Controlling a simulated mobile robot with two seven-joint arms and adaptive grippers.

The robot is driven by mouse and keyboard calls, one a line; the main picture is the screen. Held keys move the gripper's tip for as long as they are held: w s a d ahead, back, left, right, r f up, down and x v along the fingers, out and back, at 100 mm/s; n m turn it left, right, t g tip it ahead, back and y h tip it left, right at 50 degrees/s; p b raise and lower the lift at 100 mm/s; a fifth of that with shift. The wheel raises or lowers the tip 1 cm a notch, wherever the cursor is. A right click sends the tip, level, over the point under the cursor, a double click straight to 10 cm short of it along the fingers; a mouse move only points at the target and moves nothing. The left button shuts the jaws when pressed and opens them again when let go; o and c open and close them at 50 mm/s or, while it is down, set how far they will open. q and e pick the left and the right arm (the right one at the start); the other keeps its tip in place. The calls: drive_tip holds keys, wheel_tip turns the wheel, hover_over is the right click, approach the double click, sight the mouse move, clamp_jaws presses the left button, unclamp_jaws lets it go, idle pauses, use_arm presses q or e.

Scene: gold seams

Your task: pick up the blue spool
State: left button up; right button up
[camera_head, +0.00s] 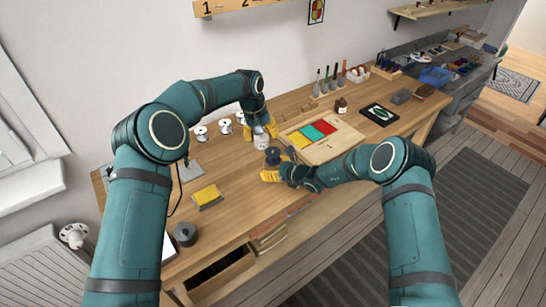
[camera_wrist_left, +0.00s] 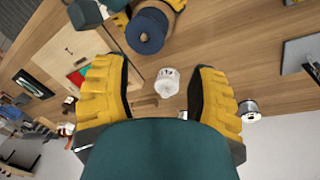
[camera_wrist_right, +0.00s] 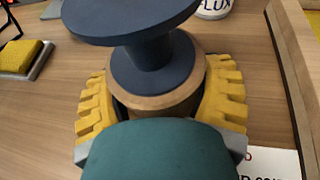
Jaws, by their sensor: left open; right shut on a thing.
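The blue spool (camera_head: 272,155) is dark blue with a wood-coloured disc at its lower part. My right gripper (camera_head: 280,165) is shut on it. In the right wrist view the spool (camera_wrist_right: 150,50) stands upright between the two yellow fingers, which press on the wood-coloured part. Whether its base touches the table is hidden. The left wrist view shows the spool (camera_wrist_left: 147,30) at the top, outside my left gripper's fingers. My left gripper (camera_wrist_left: 160,92) is open and empty, with a white jar (camera_wrist_left: 167,81) visible between and beyond its fingers.
The white jar (camera_head: 261,140) stands close behind the spool. A wooden board with coloured panels (camera_head: 322,147) lies to the right. A yellow pad (camera_head: 207,195) and a dark grey roll (camera_head: 185,234) are at the left. Bare table lies front of centre.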

sight(273, 150)
use_arm(q)
drive_tip(key=n, duration=0.1)
drive_tip(key=d+n+y, duration=0.1)
drive_tip(key=n, duration=0.1)
drive_tip(key=shift+w+d+r+n+g, duration=0.1)
drive_tip(key=shift+d+r+n+g, duration=0.05)
drive_tip(key=shift+r+n+g, duration=0.2)
drive_tip(key=f+n, duration=0.1)
drive_tip(key=d+f+n, duration=0.1)
drive_tip(key=f, duration=0.1)
drive_tip(key=f+n+y, duration=0.1)
drive_tip(key=n, duration=0.1)
drive_tip(key=shift+s+d+f+g, duration=0.2)
drive_tip(key=shift+d+f+g, duration=0.05)
drive_tip(key=shift+d+f, duration=0.15)
drive_tip(key=shift+w+d+f, duration=0.1)
drive_tip(key=shift+w+f, duration=0.05)
drive_tip(key=shift+f, duration=1.25)
drive_tip(key=shift+w+d+f, duration=0.1)
drive_tip(key=shift+f, duration=1.3)
drive_tip(key=shift+c, duration=0.4)
drive_tip(key=c, duration=0.8)
